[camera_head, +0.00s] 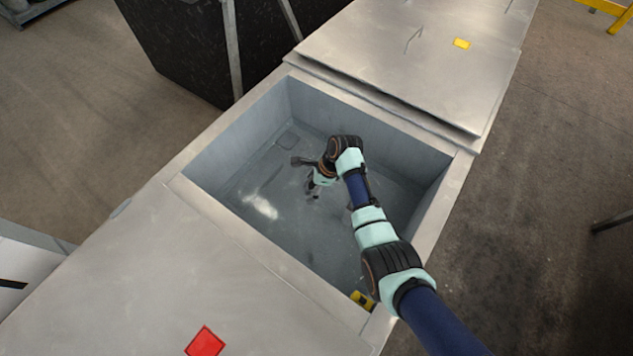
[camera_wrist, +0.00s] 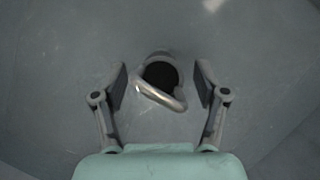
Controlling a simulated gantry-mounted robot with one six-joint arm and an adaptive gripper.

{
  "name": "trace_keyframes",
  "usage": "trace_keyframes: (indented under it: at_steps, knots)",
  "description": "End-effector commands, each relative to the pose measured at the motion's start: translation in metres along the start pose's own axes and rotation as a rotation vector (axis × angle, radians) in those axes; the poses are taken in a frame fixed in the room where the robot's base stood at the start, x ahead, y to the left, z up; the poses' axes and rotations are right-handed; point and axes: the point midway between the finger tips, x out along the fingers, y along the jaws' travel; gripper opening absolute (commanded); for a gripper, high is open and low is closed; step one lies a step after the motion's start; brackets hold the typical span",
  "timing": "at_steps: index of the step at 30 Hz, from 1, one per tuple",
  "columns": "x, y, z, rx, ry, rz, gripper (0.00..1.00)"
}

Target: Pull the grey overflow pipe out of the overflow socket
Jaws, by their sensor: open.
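The grey overflow pipe (camera_wrist: 161,54) shows from above in the wrist view, with a dark round opening and a slanted metal loop handle (camera_wrist: 160,98) across its near side. My gripper (camera_wrist: 161,80) is open, with one finger on each side of the pipe's top and a visible gap on both sides. In the head view my gripper (camera_head: 312,190) points down inside the grey tank (camera_head: 230,143). I cannot make out the pipe there, and the overflow socket is hidden in both views. The height of the fingertips against the pipe's top is hard to tell.
A metal lid (camera_head: 400,60) with a yellow label lies behind the opening, and a flat metal cover (camera_head: 130,270) with a red marker (camera_head: 205,341) lies in front. A small yellow item (camera_head: 362,299) sits at the near corner.

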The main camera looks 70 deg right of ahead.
Motion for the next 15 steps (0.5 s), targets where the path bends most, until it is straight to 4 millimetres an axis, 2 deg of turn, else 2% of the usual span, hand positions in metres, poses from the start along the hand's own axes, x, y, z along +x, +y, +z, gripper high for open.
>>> trace_keyframes:
  at_steps: [3,10,15]
  knots:
    - [0.0063,-0.0003,0.0003,-0.001,0.000,-0.001,0.73]
    - [0.0059,-0.0001,0.0006,-0.001,0.000,-0.001,0.71]
    - [0.0060,0.0000,0.0005,-0.001,0.000,-0.001,0.43]
